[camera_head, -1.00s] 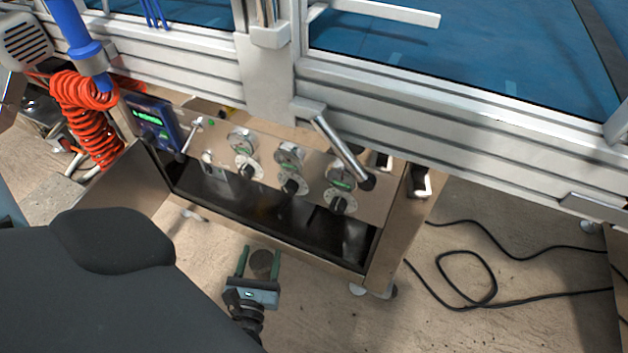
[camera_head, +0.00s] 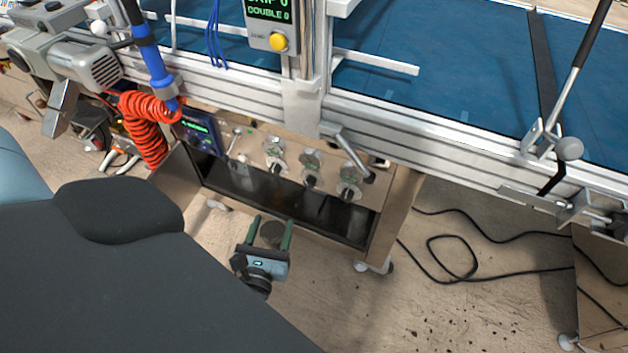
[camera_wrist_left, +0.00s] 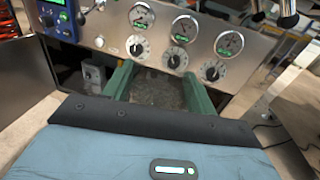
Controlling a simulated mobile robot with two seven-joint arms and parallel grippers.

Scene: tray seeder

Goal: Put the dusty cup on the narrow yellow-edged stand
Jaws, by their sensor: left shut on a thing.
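My left gripper (camera_head: 273,221) has green fingers and is low in front of the machine's open cabinet. It is shut on the dusty cup (camera_head: 271,236), a round grey-brown thing seen from above. In the left wrist view the cup (camera_wrist_left: 157,89) sits between the two green fingers (camera_wrist_left: 158,72), its top speckled with dust. Its lower part is hidden by the gripper body. I cannot make out a narrow yellow-edged stand in either view. My right gripper is not in view.
The cabinet panel (camera_head: 240,139) carries gauges and knobs, with a dark open bay (camera_head: 265,190) below. A metal frame rail (camera_head: 420,135) runs above it. A red coiled hose (camera_head: 148,130) hangs at left.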

